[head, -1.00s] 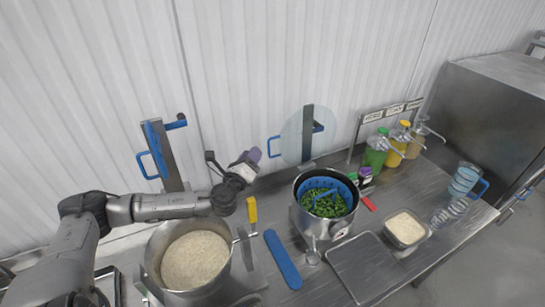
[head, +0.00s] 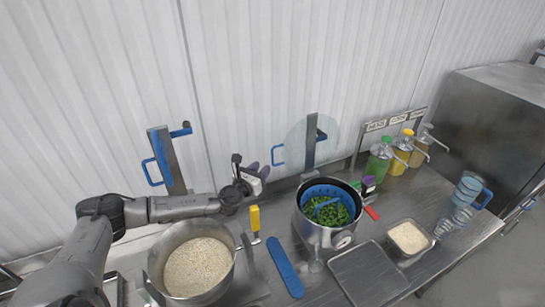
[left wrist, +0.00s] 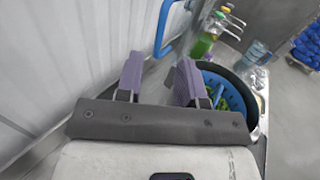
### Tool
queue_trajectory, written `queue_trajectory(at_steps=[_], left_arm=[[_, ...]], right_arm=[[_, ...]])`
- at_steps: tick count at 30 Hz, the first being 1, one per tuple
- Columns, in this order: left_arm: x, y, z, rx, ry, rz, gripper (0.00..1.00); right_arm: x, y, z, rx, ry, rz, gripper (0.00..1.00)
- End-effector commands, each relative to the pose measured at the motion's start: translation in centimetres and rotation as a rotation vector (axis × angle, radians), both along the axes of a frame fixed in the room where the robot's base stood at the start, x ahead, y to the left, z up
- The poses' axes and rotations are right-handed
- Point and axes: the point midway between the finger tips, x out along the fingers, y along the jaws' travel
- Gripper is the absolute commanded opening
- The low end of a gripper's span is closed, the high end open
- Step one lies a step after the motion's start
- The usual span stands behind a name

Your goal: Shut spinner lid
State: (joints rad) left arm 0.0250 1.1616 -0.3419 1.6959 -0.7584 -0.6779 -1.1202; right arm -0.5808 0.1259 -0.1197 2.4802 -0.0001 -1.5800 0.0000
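The spinner (head: 321,237) is a metal pot with a blue basket (head: 318,190) holding chopped greens; it also shows in the left wrist view (left wrist: 263,108). A round clear disc, which looks like its lid (head: 298,136), stands upright behind the pot, in front of a grey post with blue handles. The spinner's top is uncovered. My left gripper (head: 267,165) is left of the spinner and lid, touching neither. Its purple fingers (left wrist: 158,80) are apart with nothing between them. My right gripper is in neither view.
A pot of rice (head: 157,272) stands below my left arm. A blue strip-like tool (head: 284,266) and a yellow-handled tool (head: 255,218) lie between the pots. A metal tray (head: 368,272), a rice container (head: 408,238) and sauce bottles (head: 379,161) are to the right.

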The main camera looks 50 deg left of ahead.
Motion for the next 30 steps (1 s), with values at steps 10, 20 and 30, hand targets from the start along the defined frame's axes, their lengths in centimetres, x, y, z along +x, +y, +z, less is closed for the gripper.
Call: queue_trajectory(at_steps=[10,20,30], left_arm=[[4.6,1.9,0.2,-0.002,-0.003,0.002,0.35],[7.0,2.9,0.0,0.000,-0.001,0.002,0.35],[7.3,3.0,0.0,-0.001,0.000,0.000,0.35]], right_arm=[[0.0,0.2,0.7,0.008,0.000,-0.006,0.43],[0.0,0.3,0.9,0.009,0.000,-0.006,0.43],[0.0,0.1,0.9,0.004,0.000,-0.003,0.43]])
